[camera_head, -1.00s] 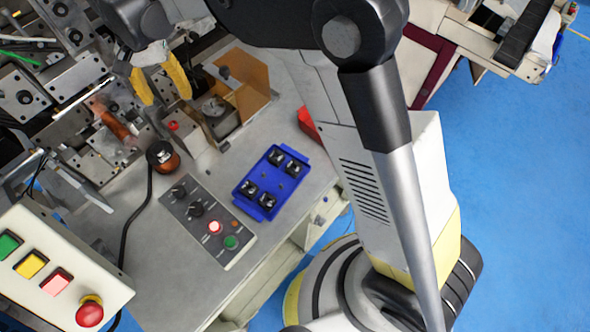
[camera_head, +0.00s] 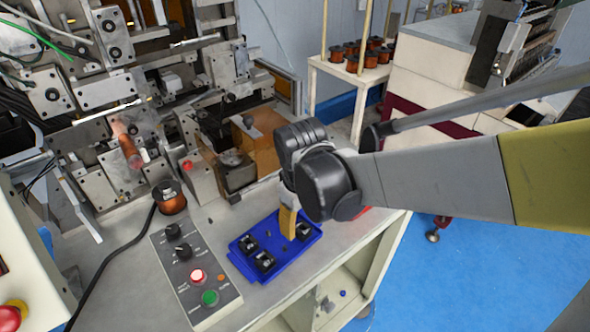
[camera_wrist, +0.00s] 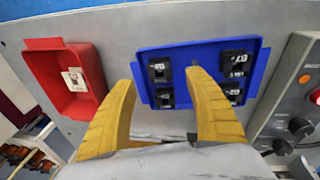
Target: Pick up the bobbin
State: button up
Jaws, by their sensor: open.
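Several small black square pieces, which look like bobbins, sit in a blue tray (camera_head: 277,262) on the bench. Bobbins show at its left (camera_head: 248,243), front (camera_head: 265,261) and right (camera_head: 303,230). In the wrist view, the blue tray (camera_wrist: 196,102) holds two bobbins on the left (camera_wrist: 159,70) and two on the right (camera_wrist: 238,64). My gripper (camera_wrist: 160,78) is open and empty, its yellow fingers reaching over the tray's near edge. The left fingertip is beside the left bobbins; the right one lies between the two columns. In the head view, one yellow finger (camera_head: 287,222) hides part of the tray.
A red tray (camera_wrist: 88,92) with a white-labelled piece stands left of the blue tray in the wrist view. A control panel (camera_head: 195,275), a black-topped copper-coloured object (camera_head: 170,197) and the winder (camera_head: 120,150) are near. Copper spools (camera_head: 370,55) stand on a back table.

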aim_at(302, 230)
jog(key=f, duration=0.1)
jog(key=f+b, duration=0.1)
jog(key=f, duration=0.1)
jog(key=f+b, duration=0.1)
jog(key=f, duration=0.1)
jog(key=shift+w+f, duration=0.1)
jog(key=shift+w, duration=0.3)
jog(key=shift+d, duration=0.1)
jog(key=c, duration=0.9)
jog(key=shift+r, duration=0.7)
jog(key=r+p, duration=0.1)
jog(key=r, duration=0.1)
jog(key=d+r+p, duration=0.1)
jog(key=r, duration=0.1)
jog(key=shift+s+d, duration=0.1)
jog(key=shift+s, duration=0.1)
jog(key=s+d+r+p, duration=0.1)
jog(key=d, duration=0.2)
jog(key=s+d+r+p, duration=0.1)
jog(key=d+r, duration=0.1)
jog(key=d, duration=0.1)
jog(key=s+d+r+p, duration=0.1)
jog(key=d+r, duration=0.1)
jog(key=d, duration=0.1)
jog(key=shift+s+r, duration=0.15)
jog(key=shift+r, duration=0.1)
jog(key=shift+s+d+r+p, duration=0.1)
jog(key=shift+d+r+p, duration=0.1)
jog(key=shift+d+p, duration=0.15)
